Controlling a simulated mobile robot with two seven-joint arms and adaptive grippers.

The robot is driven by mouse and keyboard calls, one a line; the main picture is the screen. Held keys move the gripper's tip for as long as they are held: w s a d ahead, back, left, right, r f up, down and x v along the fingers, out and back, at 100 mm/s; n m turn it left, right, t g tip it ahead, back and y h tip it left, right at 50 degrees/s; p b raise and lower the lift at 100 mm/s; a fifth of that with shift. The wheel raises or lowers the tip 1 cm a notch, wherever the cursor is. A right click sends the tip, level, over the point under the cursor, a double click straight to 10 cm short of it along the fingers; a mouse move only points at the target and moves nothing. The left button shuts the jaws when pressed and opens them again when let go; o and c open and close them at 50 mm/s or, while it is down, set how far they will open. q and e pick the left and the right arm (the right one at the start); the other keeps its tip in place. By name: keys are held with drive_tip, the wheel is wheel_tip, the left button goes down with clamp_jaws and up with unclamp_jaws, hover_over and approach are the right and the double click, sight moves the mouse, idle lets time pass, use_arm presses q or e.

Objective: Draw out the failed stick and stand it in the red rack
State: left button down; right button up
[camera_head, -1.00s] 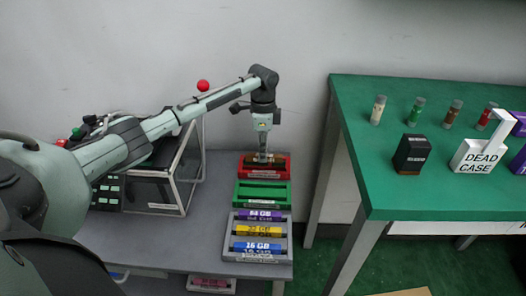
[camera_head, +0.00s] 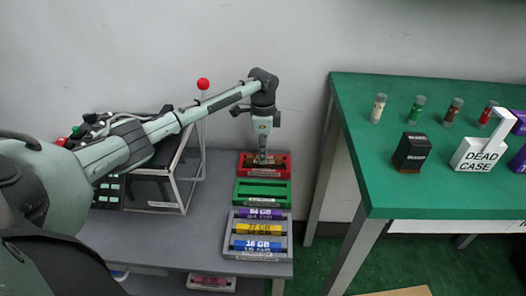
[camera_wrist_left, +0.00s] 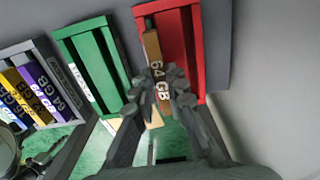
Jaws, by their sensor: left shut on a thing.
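A brown stick marked 64 GB (camera_wrist_left: 153,52) is at the red rack (camera_wrist_left: 211,55) in the left wrist view. It stands within the rack's outline; I cannot tell if it is fully seated. My left gripper (camera_wrist_left: 160,92) is shut on this stick, its fingers covering the lower part. In the head view my left gripper (camera_head: 262,160) points down over the red rack (camera_head: 284,159) at the back of the grey table. The fingers hide most of the stick there. My right gripper is not in view.
The green rack (camera_head: 264,204), which looks empty, sits in front of the red one. A grey rack (camera_head: 287,243) holds purple, yellow and blue sticks. A clear-sided case (camera_head: 171,209) stands left. A green table (camera_head: 445,112) at right carries vials and boxes.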

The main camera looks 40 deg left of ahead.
use_arm(q)
drive_tip(key=shift+f, duration=0.85)
drive_tip(key=c, duration=1.5)
unclamp_jaws()
drive_tip(key=shift+o, duration=0.2)
wheel_tip(320, 180, up, 12)
drive_tip(key=shift+f, duration=0.1)
wheel_tip(320, 180, down, 12)
drive_tip(key=shift+r, duration=0.45)
